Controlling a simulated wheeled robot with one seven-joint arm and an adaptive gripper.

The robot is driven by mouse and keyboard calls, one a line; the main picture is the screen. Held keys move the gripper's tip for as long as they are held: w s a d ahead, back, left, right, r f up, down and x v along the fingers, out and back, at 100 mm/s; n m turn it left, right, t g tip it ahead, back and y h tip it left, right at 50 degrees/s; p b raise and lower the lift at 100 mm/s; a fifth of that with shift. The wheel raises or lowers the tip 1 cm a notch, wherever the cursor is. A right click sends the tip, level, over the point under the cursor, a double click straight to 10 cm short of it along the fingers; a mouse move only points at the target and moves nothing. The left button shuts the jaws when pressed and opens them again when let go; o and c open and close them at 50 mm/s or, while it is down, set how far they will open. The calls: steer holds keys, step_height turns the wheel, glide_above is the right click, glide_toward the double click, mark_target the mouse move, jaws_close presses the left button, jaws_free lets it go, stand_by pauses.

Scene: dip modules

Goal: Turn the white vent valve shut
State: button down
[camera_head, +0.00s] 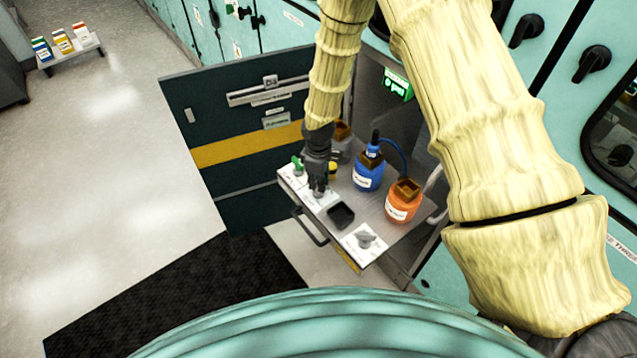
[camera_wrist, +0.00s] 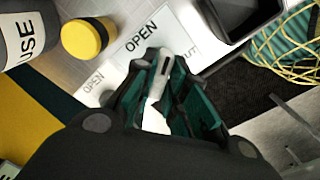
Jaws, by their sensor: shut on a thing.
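My gripper (camera_head: 318,190) points down over the drawer's front left part, at the middle label plate (camera_head: 327,201). In the wrist view its dark fingers with teal pads (camera_wrist: 160,88) are shut on the white vent valve handle (camera_wrist: 156,98). The handle runs roughly up and down in that picture. The word OPEN on its plate (camera_wrist: 143,38) is to the left, and a partly hidden word ending in UT is to the right. The fingers cover the lower part of the handle and some of the plate. In the head view the handle is mostly hidden by the gripper.
A green valve (camera_head: 297,163) is close on the left, a grey valve (camera_head: 366,239) to the right. A black square cup (camera_head: 341,215) lies between. Blue (camera_head: 368,172) and orange (camera_head: 403,203) bottles stand behind. A yellow cap (camera_wrist: 85,38) is near my fingers. The open door (camera_head: 245,130) is left.

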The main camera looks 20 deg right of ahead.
steer(key=m+b, duration=0.1)
steer(key=m, duration=0.5)
steer(key=shift+w, duration=0.1)
steer(key=shift+m, duration=0.4)
stand_by(0.3)
steer(key=c, duration=1.4)
jaws_free()
steer(key=shift+c, duration=0.2)
steer(key=shift+r, duration=0.15)
step_height(320, 180, up, 12)
